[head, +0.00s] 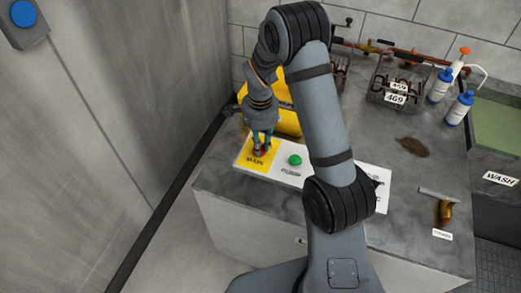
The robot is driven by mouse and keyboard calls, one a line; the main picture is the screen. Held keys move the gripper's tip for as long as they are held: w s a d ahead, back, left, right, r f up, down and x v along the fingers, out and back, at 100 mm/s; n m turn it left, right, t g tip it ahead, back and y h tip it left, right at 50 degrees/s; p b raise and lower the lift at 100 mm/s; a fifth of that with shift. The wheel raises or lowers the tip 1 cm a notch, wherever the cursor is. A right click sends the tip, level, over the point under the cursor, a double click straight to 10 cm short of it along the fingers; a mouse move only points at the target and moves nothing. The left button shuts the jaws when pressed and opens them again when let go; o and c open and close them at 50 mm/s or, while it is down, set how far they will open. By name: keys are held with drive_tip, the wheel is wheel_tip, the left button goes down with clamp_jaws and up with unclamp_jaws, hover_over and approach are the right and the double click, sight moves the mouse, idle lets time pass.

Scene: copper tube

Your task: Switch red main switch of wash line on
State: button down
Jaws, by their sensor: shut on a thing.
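The red main switch (261,151) sits on a yellow panel marked MAIN (256,161) at the left of the white control plate. Only a little red shows, as my gripper (261,146) covers most of it. My gripper points down and is shut on the switch. I cannot tell from this view which way the switch is turned. A green button (295,160) is on the plate just to the right, apart from my gripper.
My arm hides part of the plate and counter (400,189). Wire baskets (396,88) labelled 469 and blue-capped bottles (459,107) stand at the back right. A copper fitting (445,211) lies at the right front. A WASH sink (499,140) adjoins the right edge.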

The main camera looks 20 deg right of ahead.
drive_tip(key=c, duration=1.6)
unclamp_jaws()
wheel_tip(320, 180, up, 12)
drive_tip(key=shift+r, duration=0.1)
